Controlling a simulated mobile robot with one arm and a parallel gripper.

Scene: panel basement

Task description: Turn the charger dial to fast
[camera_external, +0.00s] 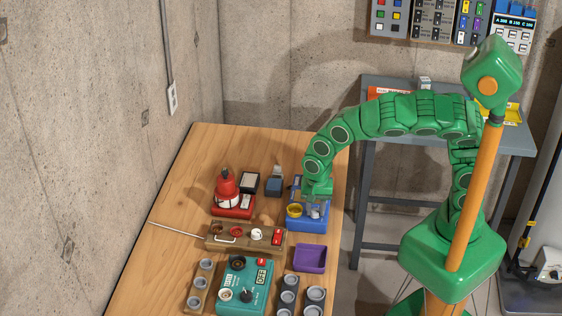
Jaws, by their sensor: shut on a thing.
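A blue box (308,226) stands near the table's right edge, with a yellow round part (294,210) on its top left. My gripper (316,203) points down over the right part of this box. It is shut on a small pale grey dial (314,213), which it partly hides. The dial's setting and any "fast" mark are too small or hidden to read. A teal box (235,281) in front of it has a black knob (246,296) and a label reading OFF. I cannot tell from labels which box is the charger.
A wooden block (215,243) with knobs and a red switch, a red device (233,207), a purple tray (310,258) and cup holders (288,294) crowd around. A thin rod (176,229) sticks out left. The table's back (230,145) is clear.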

